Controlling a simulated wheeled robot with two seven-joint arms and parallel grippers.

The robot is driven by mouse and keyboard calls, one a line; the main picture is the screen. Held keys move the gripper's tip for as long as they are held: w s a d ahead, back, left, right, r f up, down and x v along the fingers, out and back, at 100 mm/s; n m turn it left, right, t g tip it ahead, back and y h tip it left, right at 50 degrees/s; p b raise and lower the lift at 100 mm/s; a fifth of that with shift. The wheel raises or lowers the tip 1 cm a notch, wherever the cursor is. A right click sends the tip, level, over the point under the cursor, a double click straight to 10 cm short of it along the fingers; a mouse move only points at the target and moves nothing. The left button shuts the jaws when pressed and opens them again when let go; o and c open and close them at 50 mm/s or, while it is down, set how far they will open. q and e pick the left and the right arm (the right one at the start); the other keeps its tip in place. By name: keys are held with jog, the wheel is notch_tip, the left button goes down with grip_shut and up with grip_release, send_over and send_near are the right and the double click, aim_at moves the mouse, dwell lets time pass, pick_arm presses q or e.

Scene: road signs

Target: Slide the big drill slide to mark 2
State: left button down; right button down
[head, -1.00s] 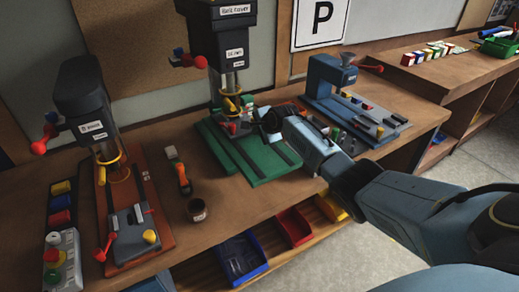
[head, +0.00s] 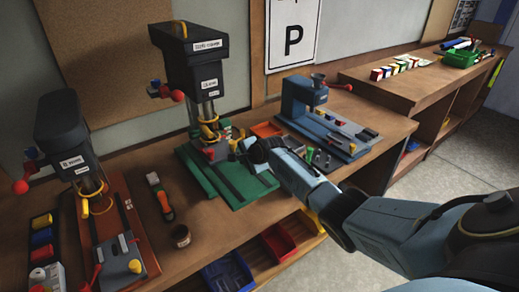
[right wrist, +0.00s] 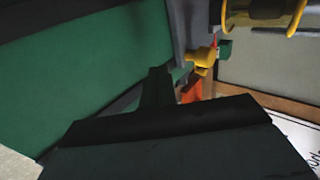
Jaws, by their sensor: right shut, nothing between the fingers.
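The big drill (head: 193,65) is the tall dark machine in the middle, standing on a green base (head: 232,191) with dark rails. A yellow ring (head: 209,131) and small coloured parts sit low on its column. My right gripper (head: 246,150) is at the right rear of the green base, just right of the column, with its fingertips hard to make out. It is shut and empty. In the right wrist view a dark finger (right wrist: 170,140) fills the bottom, with the green base (right wrist: 85,60) at left and a yellow knob (right wrist: 203,56) ahead. Whether the gripper touches the slide is unclear. My left gripper is out of view.
A smaller drill on an orange base (head: 135,225) stands at left. A blue machine (head: 325,118) stands at right, close to my right arm. Bins (head: 280,241) sit below the bench edge.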

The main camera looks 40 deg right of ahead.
jog(key=v, duration=0.9)
jog(key=shift+p, duration=0.4)
